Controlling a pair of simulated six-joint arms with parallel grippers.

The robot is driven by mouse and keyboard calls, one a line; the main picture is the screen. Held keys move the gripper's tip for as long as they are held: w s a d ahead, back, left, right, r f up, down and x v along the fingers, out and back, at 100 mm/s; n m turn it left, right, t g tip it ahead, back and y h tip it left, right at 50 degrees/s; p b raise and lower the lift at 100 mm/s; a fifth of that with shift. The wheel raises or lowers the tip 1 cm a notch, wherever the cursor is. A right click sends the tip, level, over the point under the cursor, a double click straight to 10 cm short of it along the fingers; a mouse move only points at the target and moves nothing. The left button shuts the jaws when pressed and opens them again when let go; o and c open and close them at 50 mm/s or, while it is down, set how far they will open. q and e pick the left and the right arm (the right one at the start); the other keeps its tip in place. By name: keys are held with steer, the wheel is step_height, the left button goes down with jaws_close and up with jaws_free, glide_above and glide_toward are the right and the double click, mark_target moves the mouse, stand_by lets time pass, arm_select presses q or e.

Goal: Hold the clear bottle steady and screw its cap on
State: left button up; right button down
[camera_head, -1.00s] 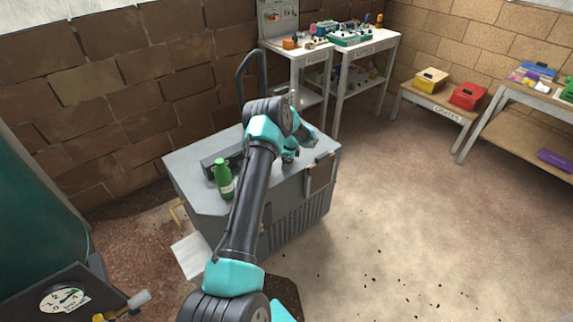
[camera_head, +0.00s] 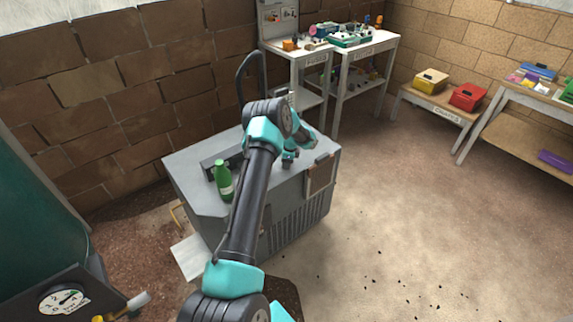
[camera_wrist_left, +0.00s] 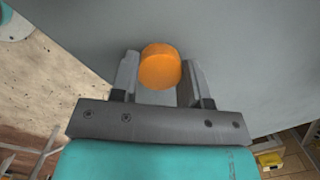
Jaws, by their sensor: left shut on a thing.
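In the left wrist view, an orange round cap-like piece (camera_wrist_left: 160,65) sits between the two fingers of my left gripper (camera_wrist_left: 161,78). The gripper is shut on this orange-topped thing. Whatever is below the orange top is mostly hidden, so I cannot tell whether it is the clear bottle with its cap or the cap alone. In the head view my left gripper (camera_head: 290,157) is small, low over the grey cabinet's top (camera_head: 210,204), and largely hidden by my own arm. No clear bottle can be made out there. My right gripper does not show.
White tables with clutter (camera_head: 345,40) stand behind. A low bench holds a yellow box (camera_head: 431,81) and a red box (camera_head: 467,96).

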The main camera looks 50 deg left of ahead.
arm_select(q)
step_height(320, 180, up, 10)
stand_by(0.6)
